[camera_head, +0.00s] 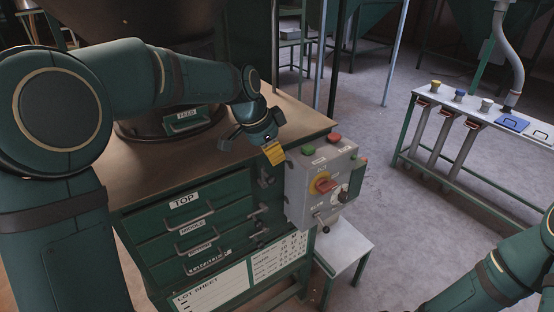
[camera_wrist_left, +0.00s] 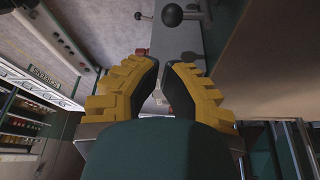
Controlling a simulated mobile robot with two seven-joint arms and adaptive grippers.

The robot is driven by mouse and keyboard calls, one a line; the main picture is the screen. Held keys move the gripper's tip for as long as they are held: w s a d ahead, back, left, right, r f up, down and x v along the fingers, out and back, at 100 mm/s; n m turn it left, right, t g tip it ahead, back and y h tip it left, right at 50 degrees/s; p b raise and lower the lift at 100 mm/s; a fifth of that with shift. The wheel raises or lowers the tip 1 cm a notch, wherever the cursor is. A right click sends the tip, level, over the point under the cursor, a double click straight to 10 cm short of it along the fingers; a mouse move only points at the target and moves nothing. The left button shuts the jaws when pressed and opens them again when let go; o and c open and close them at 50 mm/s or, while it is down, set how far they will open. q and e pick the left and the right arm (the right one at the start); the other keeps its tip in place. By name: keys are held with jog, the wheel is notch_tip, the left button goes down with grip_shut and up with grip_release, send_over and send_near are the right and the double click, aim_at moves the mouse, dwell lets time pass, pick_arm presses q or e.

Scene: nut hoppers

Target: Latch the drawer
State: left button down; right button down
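A green cabinet has a drawer labelled TOP (camera_head: 184,202), with further labelled drawers below it. Each has a grey bar handle, and their fronts look about flush. Small dark latches (camera_head: 264,181) sit on the cabinet's right-hand front edge; their exact positions are too small to tell. My left gripper (camera_head: 273,153) is above the cabinet's front right corner, beside the grey control box, apart from the drawer handles. Its yellow fingers (camera_wrist_left: 159,90) stand apart in the left wrist view with nothing seen between them. My right gripper is out of view; only part of its arm shows.
The grey control box (camera_head: 300,205) with green and red buttons and a red-yellow switch stands right of the drawers. A dark ball knob (camera_wrist_left: 172,15) shows ahead in the wrist view. A small white stand (camera_head: 345,245) is below the box. A bench (camera_head: 425,100) stands far right.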

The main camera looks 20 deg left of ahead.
aim_at(268, 182)
pick_arm(q)
jog(key=x, duration=0.8)
jog(key=shift+f, duration=0.2)
jog(key=shift+b, duration=0.3)
